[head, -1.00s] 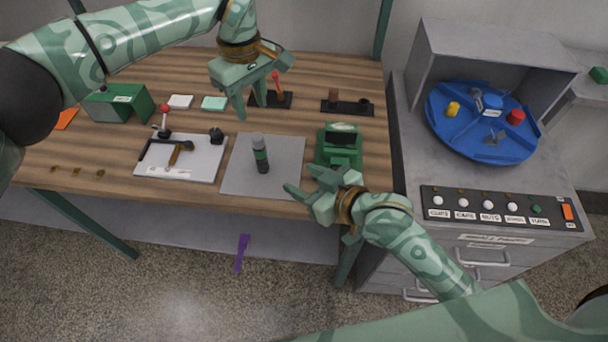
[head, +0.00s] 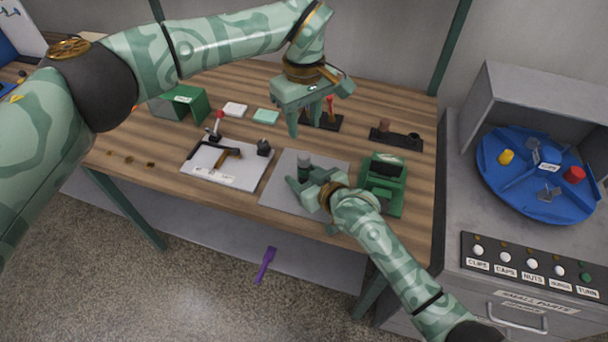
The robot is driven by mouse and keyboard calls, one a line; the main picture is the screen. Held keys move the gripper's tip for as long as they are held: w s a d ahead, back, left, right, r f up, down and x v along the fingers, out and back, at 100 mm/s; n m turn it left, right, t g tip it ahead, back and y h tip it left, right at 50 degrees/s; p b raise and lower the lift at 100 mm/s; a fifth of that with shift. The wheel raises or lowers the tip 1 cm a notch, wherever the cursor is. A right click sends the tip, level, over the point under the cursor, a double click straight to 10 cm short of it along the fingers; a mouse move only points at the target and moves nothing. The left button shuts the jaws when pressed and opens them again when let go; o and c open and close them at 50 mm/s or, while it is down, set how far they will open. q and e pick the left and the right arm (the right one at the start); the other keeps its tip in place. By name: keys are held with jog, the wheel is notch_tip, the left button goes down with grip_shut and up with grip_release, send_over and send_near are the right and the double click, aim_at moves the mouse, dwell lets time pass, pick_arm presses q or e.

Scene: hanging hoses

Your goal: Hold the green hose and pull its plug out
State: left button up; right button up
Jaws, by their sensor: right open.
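No hanging green hose shows in the head view. A dark cylinder with a green band (head: 304,163) stands on a grey mat (head: 279,194) on the workbench; its lower part is hidden by my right gripper. I cannot tell whether it is the hose or the plug. My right gripper (head: 300,192) is open and low over the mat, in front of the cylinder; I cannot tell whether it touches it. My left gripper (head: 306,120) looks open and empty, above the bench behind the cylinder.
A green device (head: 383,184) stands right of the mat, a white board (head: 205,175) with tools left of it. A grey cabinet with a blue turntable (head: 530,170) is at right.

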aim_at(304, 155)
jog(key=c, duration=1.1)
pick_arm(q)
jog(key=o, duration=0.3)
pick_arm(e)
jog(key=shift+o, duration=0.2)
pick_arm(q)
jog(key=shift+r, duration=0.7)
notch_tip(304, 155, down, 12)
jog(key=shift+r, duration=0.1)
jog(key=c, duration=1)
